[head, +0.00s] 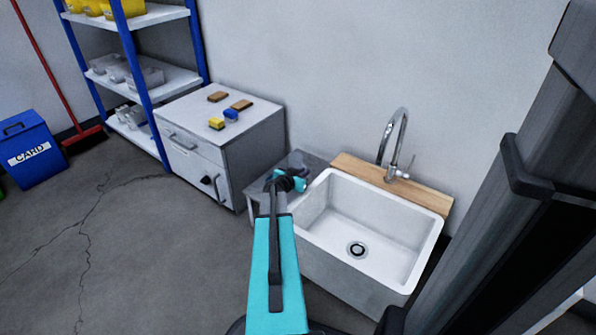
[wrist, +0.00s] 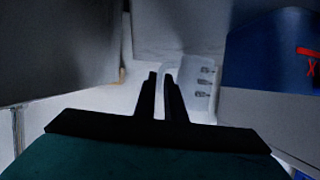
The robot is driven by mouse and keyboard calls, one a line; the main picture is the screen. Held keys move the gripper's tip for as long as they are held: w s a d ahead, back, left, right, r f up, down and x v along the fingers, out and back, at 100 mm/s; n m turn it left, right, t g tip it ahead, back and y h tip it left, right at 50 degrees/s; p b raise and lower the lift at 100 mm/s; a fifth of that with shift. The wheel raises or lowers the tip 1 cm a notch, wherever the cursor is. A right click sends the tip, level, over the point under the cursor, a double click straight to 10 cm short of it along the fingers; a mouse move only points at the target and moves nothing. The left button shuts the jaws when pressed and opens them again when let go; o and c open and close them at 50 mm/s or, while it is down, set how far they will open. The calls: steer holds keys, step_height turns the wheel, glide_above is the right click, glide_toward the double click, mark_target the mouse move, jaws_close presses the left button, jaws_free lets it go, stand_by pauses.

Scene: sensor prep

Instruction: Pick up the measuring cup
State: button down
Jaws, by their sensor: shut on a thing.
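In the wrist view, a pale, whitish measuring cup (wrist: 200,95) with small dark marks on its side shows just right of the fingers. A pale strip, which looks like its handle, runs between the two black fingertips. My gripper (wrist: 162,92) is shut on it. In the head view, my gripper (head: 290,182) is at the end of my turquoise arm, over the small grey stand between the cabinet and the sink. The cup cannot be made out clearly there.
The white sink (head: 325,235) with a tap (head: 397,140) is close on the right. The grey cabinet (head: 255,150) is on the left, with sponges and small blocks on top. A blue item with a red mark (wrist: 265,55) is at the wrist view's right.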

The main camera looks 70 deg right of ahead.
steer(key=shift+r, duration=0.25)
step_height(320, 180, up, 9)
steer(key=p, duration=0.3)
steer(key=shift+r, duration=0.15)
stand_by(0.9)
steer(key=shift+r, duration=0.1)
steer(key=shift+w, duration=0.1)
stand_by(0.7)
